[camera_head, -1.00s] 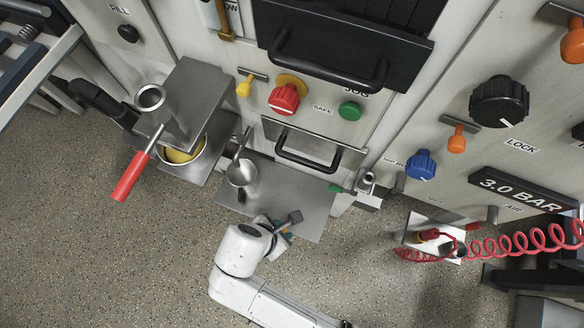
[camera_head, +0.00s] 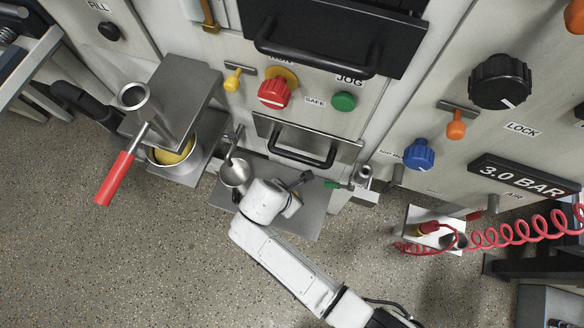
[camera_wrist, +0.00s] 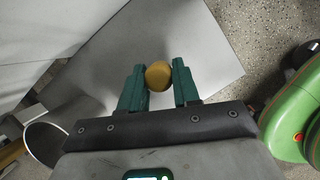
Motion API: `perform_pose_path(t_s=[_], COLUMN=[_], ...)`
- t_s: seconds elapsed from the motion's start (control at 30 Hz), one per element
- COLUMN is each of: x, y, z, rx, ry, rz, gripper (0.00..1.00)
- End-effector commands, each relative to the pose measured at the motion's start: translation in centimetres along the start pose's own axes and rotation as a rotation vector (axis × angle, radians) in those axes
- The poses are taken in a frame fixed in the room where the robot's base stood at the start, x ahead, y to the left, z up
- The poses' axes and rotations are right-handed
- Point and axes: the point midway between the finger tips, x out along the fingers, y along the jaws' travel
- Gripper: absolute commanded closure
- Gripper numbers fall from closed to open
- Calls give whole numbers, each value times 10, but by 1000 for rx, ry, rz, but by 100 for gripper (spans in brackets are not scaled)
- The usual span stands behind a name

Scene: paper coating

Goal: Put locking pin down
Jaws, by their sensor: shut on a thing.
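My gripper (camera_wrist: 158,86) has two green fingers shut on the locking pin (camera_wrist: 158,75), of which a round brass-yellow end shows between the fingertips. The rest of the pin is hidden. Behind the pin in the wrist view is a grey metal shelf (camera_wrist: 205,45). In the head view my gripper (camera_head: 294,195) is over the right part of this shelf (camera_head: 318,208), and the pin cannot be made out there. I cannot tell whether the pin touches the shelf.
A metal ladle (camera_head: 234,173) is at the shelf's left, beside my wrist. A drawer handle (camera_head: 300,150) is behind the shelf. A large green rounded object (camera_wrist: 292,105) is at right in the wrist view. A red-handled tool (camera_head: 115,178) is left.

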Motion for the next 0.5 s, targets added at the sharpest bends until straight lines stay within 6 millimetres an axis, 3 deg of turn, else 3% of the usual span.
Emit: perform_pose_path(t_s=[0.1, 0.47, 0.5], x=[10, 13, 13], y=[2, 2, 2], z=[-1, -2, -2], rx=[0, 0, 0], ry=[0, 0, 0], rz=[1, 0, 0], gripper=[98, 98, 68])
